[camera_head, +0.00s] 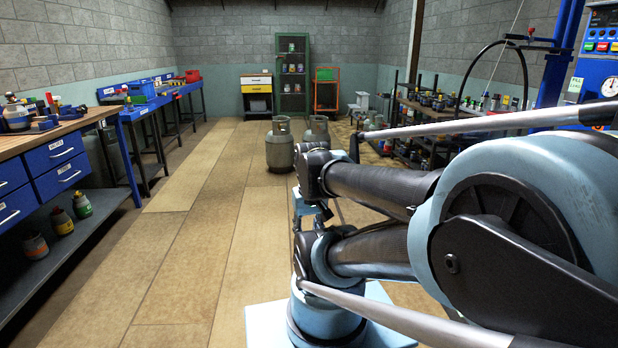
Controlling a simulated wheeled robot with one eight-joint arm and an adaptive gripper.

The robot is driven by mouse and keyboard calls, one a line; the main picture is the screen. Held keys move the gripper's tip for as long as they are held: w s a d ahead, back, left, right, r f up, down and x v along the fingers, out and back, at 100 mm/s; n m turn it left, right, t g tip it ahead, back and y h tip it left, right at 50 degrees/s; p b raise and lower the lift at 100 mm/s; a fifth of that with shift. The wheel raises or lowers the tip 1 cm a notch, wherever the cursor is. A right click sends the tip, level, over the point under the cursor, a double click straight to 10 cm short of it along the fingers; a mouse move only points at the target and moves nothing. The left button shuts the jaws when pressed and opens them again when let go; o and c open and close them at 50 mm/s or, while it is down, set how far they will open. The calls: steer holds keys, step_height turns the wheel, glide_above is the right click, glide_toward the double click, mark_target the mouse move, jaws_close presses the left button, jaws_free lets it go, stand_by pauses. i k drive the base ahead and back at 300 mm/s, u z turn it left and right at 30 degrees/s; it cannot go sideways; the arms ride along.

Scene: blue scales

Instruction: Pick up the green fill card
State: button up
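A small pale green card (574,85) with dark lettering, which seems to read "FILL", is at the upper right. It is on or just in front of the blue scales machine (596,74), left of the round dial. I cannot tell how it is attached. My arm fills the right and lower middle of the view, below and left of the card. I cannot make out my gripper's fingers; the arm's own links hide that end. Nothing shows touching the card.
A wooden-topped bench with blue drawers (60,175) stands at the left. Two grey gas cylinders, one of them a near one (280,147), stand on the floor ahead. A shelf rack (425,135) with many items lines the right. The plank floor (190,245) at left centre is clear.

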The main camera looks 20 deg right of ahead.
mark_target(576, 86)
steer(key=z, duration=0.3)
steer(key=i, duration=1.1)
steer(key=z, duration=0.85)
steer(key=i, duration=1.05)
steer(key=z, duration=1.2)
steer(key=i, duration=0.85)
steer(key=z, duration=0.6)
